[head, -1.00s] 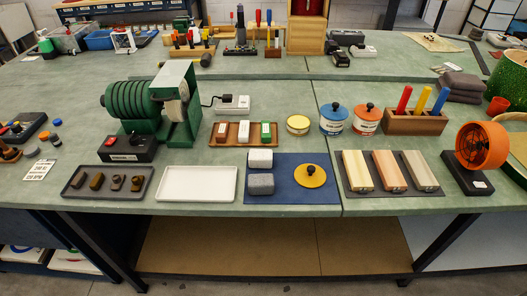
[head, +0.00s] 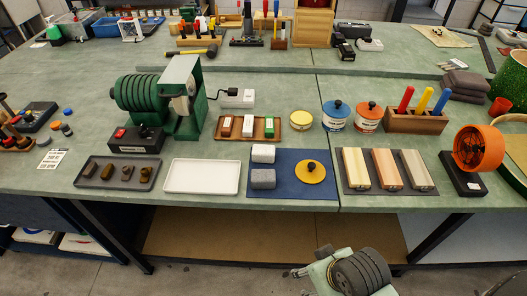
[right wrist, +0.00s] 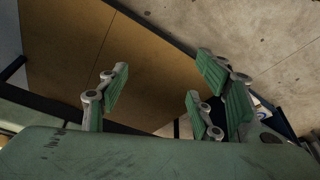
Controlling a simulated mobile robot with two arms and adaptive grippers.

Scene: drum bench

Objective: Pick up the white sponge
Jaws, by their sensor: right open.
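The white sponge (head: 263,153) is a small pale block on the blue mat (head: 300,193), at the mat's upper left, just behind a grey block (head: 262,179). My right gripper (head: 308,263) shows at the bottom of the head view, in front of the bench edge and well short of the sponge. In the right wrist view its green-padded fingers (right wrist: 160,98) are spread apart with nothing between them. The sponge is not seen in that view. My left gripper is not in view.
A yellow disc with a black knob (head: 311,173) shares the mat. A white tray (head: 201,178) lies to its left and wooden blocks (head: 386,168) to its right. Behind are a tray of small blocks (head: 248,127) and a yellow round tin (head: 303,121). The bench's front edge lies between gripper and mat.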

